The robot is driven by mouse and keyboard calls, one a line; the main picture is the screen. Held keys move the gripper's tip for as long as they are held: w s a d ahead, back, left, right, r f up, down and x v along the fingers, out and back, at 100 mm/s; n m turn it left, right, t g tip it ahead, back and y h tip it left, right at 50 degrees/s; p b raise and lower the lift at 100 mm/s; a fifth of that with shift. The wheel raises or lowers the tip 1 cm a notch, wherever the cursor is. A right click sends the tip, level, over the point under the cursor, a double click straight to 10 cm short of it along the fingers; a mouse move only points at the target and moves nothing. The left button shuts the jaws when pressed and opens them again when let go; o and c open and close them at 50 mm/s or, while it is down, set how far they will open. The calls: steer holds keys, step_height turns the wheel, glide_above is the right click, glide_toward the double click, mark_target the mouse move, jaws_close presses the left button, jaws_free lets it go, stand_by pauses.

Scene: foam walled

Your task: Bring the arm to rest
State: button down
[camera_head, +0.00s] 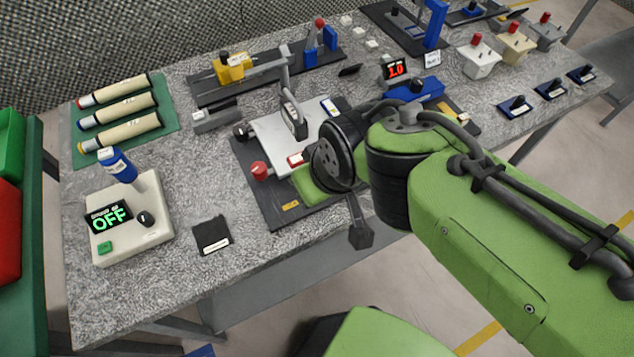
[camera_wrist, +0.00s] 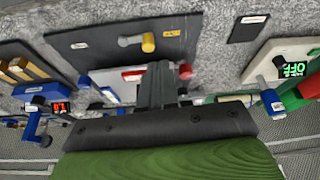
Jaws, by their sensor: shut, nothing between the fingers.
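My arm reaches in from the right in the head view, over the front middle of the grey speckled workbench (camera_head: 200,275). My gripper (camera_wrist: 158,85) shows in the wrist view as dark fingers held together, with nothing visible between them. Behind the fingers are a pale plate and a red knob (camera_wrist: 185,72) of a bench fixture. I cannot tell whether the fingers touch anything. In the head view, my wrist hides part of the dark-based fixture (camera_head: 250,170), and the fingertips are not clear.
A white device (camera_head: 150,235) reading OFF stands at the bench's left, near a black pad (camera_head: 212,235). Tan cylinders lie on a green mat (camera_head: 170,118). A yellow-block fixture (camera_head: 232,68) and a red display (camera_head: 395,69) stand farther back. Switch boxes (camera_head: 478,57) are at right.

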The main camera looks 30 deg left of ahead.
steer(key=shift+s, duration=0.1)
steer(key=w+d+r+m+t+h+p, duration=0.15)
steer(key=w+d+r+m, duration=0.3)
steer(key=d, duration=0.55)
steer(key=s+d+r+m+p, duration=0.1)
steer(key=s+d+m, duration=0.1)
steer(key=d, duration=0.5)
steer(key=s+d+r+m+t+h+p, duration=0.1)
steer(key=d+r+m+p, duration=0.1)
steer(key=d, duration=0.5)
steer(key=s+d+r+m+t+h+p, duration=0.1)
steer(key=d+m, duration=0.3)
steer(key=d, duration=0.4)
steer(key=shift+s+r+m, duration=0.35)
steer(key=shift+s+r, duration=0.25)
steer(key=shift+s, duration=0.25)
steer(key=shift+d+h, duration=0.1)
steer(key=shift+h, duration=0.15)
